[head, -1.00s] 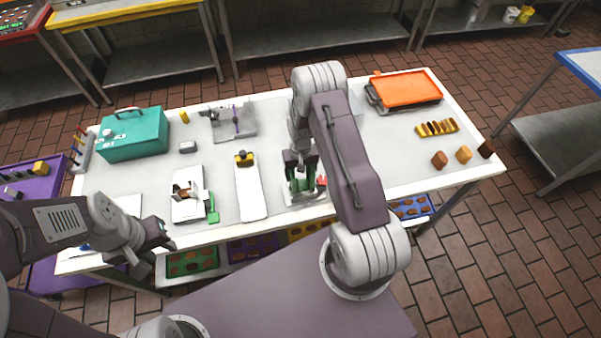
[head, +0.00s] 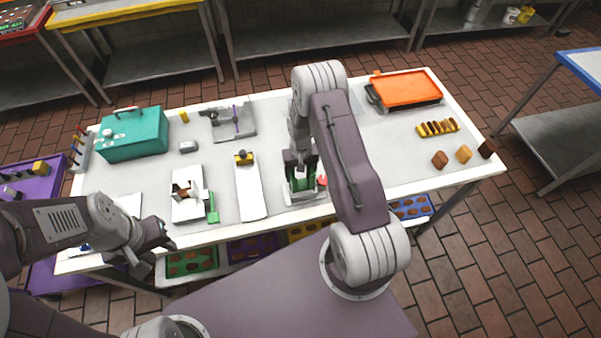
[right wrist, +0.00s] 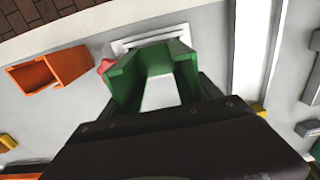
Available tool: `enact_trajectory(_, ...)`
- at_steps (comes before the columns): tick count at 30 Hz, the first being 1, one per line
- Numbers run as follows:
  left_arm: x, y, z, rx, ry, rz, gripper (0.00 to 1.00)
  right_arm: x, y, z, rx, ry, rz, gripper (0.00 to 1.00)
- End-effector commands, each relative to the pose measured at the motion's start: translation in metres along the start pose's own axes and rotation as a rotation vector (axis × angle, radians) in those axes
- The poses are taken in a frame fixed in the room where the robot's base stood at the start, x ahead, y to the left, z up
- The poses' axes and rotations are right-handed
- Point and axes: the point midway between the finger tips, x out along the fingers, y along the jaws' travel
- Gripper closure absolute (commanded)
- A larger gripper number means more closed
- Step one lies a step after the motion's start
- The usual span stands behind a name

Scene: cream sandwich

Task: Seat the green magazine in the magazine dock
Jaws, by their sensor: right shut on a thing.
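The green magazine (head: 303,183) is at the magazine dock (head: 291,199) near the front of the table. In the right wrist view the magazine (right wrist: 122,88) is an open green channel, with the dock's pale frame (right wrist: 150,38) at its far end. How deep it sits in the dock is hidden. My right gripper (head: 299,165) is shut on the magazine from above; in the right wrist view its dark fingers (right wrist: 163,103) flank it. My left gripper (head: 160,250) is empty, apparently open, off the table's front left edge.
A red knob (head: 322,181) is close beside the dock. To its left are a long white board (head: 251,193) and a white device with a green tab (head: 187,207). A teal box (head: 133,135) and an orange tray (head: 405,88) stand farther away. An orange box (right wrist: 48,70) shows in the right wrist view.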

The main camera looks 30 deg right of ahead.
Motion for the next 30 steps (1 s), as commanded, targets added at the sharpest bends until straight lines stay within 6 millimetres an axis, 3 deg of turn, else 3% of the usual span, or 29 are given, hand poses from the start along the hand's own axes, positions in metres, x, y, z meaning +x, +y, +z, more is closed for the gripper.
enact_trajectory(30, 0.011, 0.000, 0.001, 0.000, 0.000, 0.000, 0.64, 0.011, 0.000, 0.000, 0.000, 0.000, 0.000, 0.82)
